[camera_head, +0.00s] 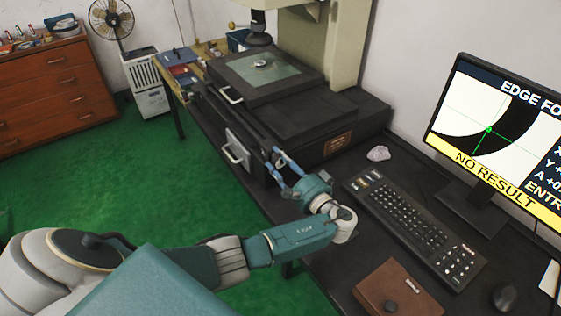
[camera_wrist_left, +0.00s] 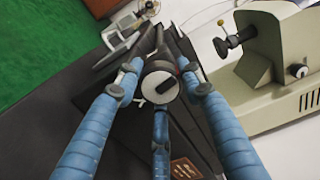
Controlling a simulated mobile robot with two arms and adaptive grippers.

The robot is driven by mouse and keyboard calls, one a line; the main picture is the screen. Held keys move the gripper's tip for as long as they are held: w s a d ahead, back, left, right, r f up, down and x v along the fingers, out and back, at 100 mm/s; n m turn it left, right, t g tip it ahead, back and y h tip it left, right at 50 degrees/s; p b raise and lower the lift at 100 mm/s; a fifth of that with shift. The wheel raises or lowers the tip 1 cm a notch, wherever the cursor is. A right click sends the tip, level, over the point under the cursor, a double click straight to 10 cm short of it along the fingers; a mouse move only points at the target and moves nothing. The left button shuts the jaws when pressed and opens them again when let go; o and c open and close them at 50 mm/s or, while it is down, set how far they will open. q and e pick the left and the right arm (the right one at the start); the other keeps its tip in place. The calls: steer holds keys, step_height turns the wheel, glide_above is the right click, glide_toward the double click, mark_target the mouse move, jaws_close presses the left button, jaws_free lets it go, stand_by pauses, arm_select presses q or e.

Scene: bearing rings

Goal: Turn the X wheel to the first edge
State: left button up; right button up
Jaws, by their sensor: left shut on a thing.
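The X wheel (camera_wrist_left: 160,86), a round dark and pale knob with a red mark, sits at the machine's side in the left wrist view. My left gripper (camera_head: 281,167) is at the front of the measuring machine's stage. Its blue fingers are shut on the wheel from several sides. In the head view the wheel is mostly hidden by the fingers. The monitor (camera_head: 505,140) shows a dark curved band on white with a green crosshair on it, and a yellow bar reading "NO RESULT". My right gripper is not in view.
The stage with a glass plate (camera_head: 258,75) bears a small ring. A keyboard (camera_head: 415,228), a brown box (camera_head: 396,290), a mouse (camera_head: 504,298) and a crumpled pale lump (camera_head: 378,153) lie on the dark bench near my left arm. Green floor is open at left.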

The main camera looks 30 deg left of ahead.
arm_select(q)
steer(key=o, duration=1.2)
steer(key=shift+s+a, duration=0.1)
steer(key=shift+s, duration=0.1)
steer(key=shift+c, duration=0.2)
steer(key=shift+d, duration=0.35)
steer(key=v, duration=1.1)
steer(key=shift+s, duration=0.2)
steer(key=shift+d, duration=0.1)
